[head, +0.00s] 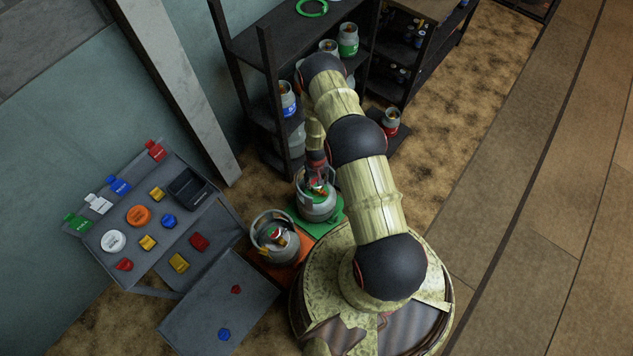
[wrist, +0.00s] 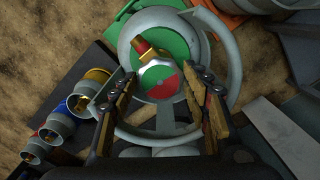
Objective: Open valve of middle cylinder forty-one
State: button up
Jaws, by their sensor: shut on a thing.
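A grey gas cylinder (head: 316,211) with a round collar stands upright on a green mat (head: 334,217), between an orange-mat cylinder (head: 272,253) and a red-marked cylinder (head: 390,129). Its number cannot be read. In the head view my gripper (head: 317,172) is partly hidden by the collar and arm.
A grey sloped panel (head: 135,268) with several coloured blocks and discs stands at the left. A dark shelf (head: 262,45) holding cylinders is behind. Open floor (head: 520,200) is at the right.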

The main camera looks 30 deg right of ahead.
dwell(0.3)
jog(key=o, duration=1.1)
jog(key=shift+c, duration=0.2)
jog(key=shift+o, duration=0.5)
jog(key=shift+r, duration=0.1)
notch_tip(320, 180, up, 12)
jog(key=shift+s, duration=0.1)
